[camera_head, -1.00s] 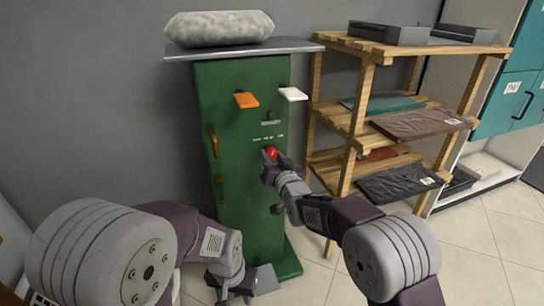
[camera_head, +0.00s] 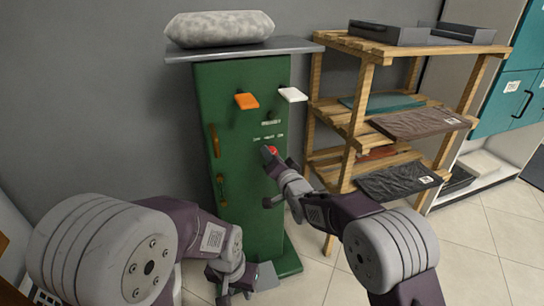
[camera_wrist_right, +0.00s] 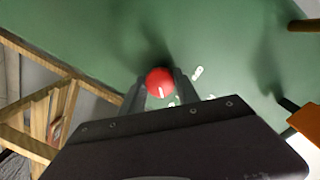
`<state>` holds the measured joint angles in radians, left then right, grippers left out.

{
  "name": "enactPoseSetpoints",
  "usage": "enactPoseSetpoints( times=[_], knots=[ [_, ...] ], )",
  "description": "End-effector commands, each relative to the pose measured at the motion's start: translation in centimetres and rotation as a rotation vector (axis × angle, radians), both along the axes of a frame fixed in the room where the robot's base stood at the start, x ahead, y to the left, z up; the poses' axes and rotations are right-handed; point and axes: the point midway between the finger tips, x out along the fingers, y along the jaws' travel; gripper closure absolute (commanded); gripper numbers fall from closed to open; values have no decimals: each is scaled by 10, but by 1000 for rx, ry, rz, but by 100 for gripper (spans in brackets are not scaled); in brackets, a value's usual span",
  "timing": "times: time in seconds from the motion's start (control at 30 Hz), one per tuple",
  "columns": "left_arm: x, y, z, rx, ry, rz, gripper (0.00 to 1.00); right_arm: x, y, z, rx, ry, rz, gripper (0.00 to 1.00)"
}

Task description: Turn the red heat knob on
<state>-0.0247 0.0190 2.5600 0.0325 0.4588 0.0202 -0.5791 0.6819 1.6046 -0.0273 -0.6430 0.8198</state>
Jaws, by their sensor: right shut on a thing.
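The red heat knob (camera_head: 273,149) is on the front of the green machine (camera_head: 238,130), below a row of small white labels. In the right wrist view the round red knob (camera_wrist_right: 160,82) sits between my right gripper's two fingers and bears a short white mark. My right gripper (camera_head: 269,152) is shut on the knob and partly covers it in the head view; it also shows in the right wrist view (camera_wrist_right: 160,90). My left gripper (camera_head: 236,294) hangs low in front of the machine's base, away from the knob; its opening is too unclear to judge.
An orange paddle (camera_head: 247,101) and a white paddle (camera_head: 292,94) stick out above the knob. A grey top plate (camera_head: 300,47) carries a pale padded bundle (camera_head: 219,28). A wooden shelf (camera_head: 356,130) with folded clothes stands close on the right. Tiled floor (camera_head: 484,222) is clear beyond it.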

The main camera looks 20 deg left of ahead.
Motion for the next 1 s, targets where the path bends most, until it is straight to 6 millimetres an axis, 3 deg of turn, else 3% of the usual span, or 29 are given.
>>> enactPoseSetpoints(
  times=[0.37,0.4,0.47,0.8,1.0],
  knots=[
    [0,0,0,0,0,0,68,0,0,-2,2,6,-1,100],
    [0,0,0,0,0,0,68,0,0,-2,2,6,-1,51],
    [0,0,0,0,0,0,68,0,0,-1,2,5,0,40],
    [0,0,2,0,0,0,68,-2,-1,1,2,3,0,40],
    [0,0,15,0,0,0,68,-23,-16,5,0,5,-1,40]
  ],
)
